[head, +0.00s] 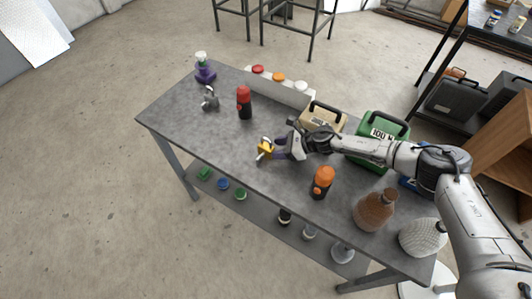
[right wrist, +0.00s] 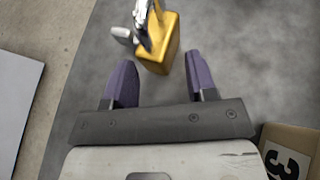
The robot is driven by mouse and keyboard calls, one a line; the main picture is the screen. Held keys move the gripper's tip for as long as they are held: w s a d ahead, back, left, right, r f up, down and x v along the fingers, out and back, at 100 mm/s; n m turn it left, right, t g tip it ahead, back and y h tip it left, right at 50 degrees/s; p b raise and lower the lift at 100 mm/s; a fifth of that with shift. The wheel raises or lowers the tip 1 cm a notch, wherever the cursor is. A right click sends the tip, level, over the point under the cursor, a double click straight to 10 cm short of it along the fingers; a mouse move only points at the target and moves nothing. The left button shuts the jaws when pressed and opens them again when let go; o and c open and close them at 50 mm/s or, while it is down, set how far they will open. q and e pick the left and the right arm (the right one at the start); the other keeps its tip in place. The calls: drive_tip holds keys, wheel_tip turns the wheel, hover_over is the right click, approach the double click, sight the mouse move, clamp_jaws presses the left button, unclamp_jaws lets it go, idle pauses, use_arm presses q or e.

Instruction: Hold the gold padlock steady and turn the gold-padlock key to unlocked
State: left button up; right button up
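My right gripper (head: 279,151) comes from the right beside the padlock. In the right wrist view the gripper (right wrist: 160,63) has its purple fingers apart, with nothing between them. My left gripper is not in view.
A silver padlock (head: 210,98) and a red-capped bottle (head: 244,103) stand to the left. An orange-capped bottle (head: 322,183) and a brown bottle (head: 375,210) stand to the right. Tan (head: 322,120) and green (head: 380,140) cases are behind my right arm. The table's left part is mostly clear.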

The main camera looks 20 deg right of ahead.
sight(270, 150)
drive_tip(key=b+x, duration=0.1)
drive_tip(key=x, duration=0.2)
drive_tip(key=shift+a+f, duration=0.1)
drive_tip(key=shift+f, duration=0.05)
drive_tip(key=shift+w+a+f, duration=0.1)
drive_tip(key=shift+w+a, duration=0.05)
drive_tip(key=shift+w, duration=0.05)
